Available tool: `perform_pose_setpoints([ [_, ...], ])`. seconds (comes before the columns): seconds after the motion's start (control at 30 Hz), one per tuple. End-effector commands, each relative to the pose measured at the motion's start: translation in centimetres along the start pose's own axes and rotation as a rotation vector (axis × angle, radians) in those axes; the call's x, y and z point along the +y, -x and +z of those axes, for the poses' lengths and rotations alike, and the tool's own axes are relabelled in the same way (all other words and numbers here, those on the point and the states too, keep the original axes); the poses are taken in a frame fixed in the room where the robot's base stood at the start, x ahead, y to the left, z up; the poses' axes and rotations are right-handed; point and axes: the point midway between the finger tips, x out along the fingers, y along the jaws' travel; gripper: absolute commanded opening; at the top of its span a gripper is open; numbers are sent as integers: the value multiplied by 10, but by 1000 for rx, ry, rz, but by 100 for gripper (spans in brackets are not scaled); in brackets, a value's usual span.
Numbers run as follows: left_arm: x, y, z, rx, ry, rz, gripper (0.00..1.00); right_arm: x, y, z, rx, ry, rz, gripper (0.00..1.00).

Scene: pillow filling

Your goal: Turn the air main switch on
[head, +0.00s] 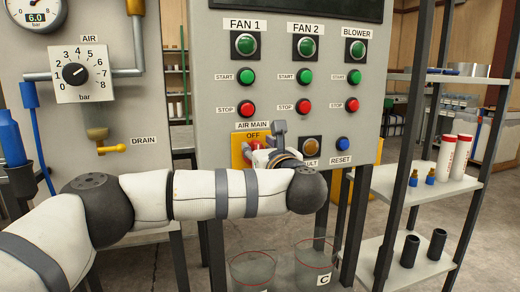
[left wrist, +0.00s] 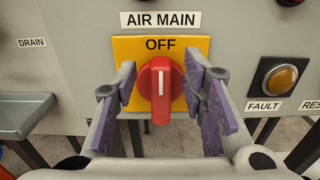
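The air main switch is a red rotary knob (left wrist: 160,98) on a yellow plate (left wrist: 122,52) marked OFF, under an AIR MAIN label. Its white line stands upright, toward the word OFF. In the head view the yellow plate (head: 237,155) shows, with the knob (head: 257,146) partly hidden by my left gripper (head: 265,143). In the left wrist view the left gripper (left wrist: 161,84) is open, with one purple-padded finger on each side of the knob and visible gaps between. My right gripper is not in view.
A FAULT lamp (left wrist: 280,78) sits right of the switch. Start and stop buttons (head: 247,107) are above, and a blue RESET button (head: 342,144) is to the right. A regulator dial (head: 75,73) and yellow drain valve (head: 113,149) are at left. Clear bins (head: 252,270) stand below.

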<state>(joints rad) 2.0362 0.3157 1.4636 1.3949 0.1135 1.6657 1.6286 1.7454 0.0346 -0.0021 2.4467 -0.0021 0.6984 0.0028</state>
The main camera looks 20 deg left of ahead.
Motion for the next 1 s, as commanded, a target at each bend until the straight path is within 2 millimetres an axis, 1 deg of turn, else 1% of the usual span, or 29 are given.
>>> perform_pose_setpoints([
  [0.1, 0, -3, 0, 0, 0, 0, 38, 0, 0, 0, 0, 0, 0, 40],
  [0.27, 0, -3, 0, 0, 0, -1, 38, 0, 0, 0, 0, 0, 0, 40],
  [0.37, 0, -3, 0, 0, 0, -1, 18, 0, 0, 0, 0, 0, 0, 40],
  [0.4, 0, -3, 0, 0, 0, -1, 9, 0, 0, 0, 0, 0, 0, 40],
  [0.43, 0, -3, 0, 0, 0, -1, 2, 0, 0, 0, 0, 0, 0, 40],
  [0.47, 0, -3, 0, 0, 0, -1, 0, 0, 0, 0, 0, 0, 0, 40],
  [0.77, -1, -3, 1, -1, -18, 0, 0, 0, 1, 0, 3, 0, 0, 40],
  [1.0, -4, -2, 3, -3, -131, -1, 0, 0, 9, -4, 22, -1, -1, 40],
])
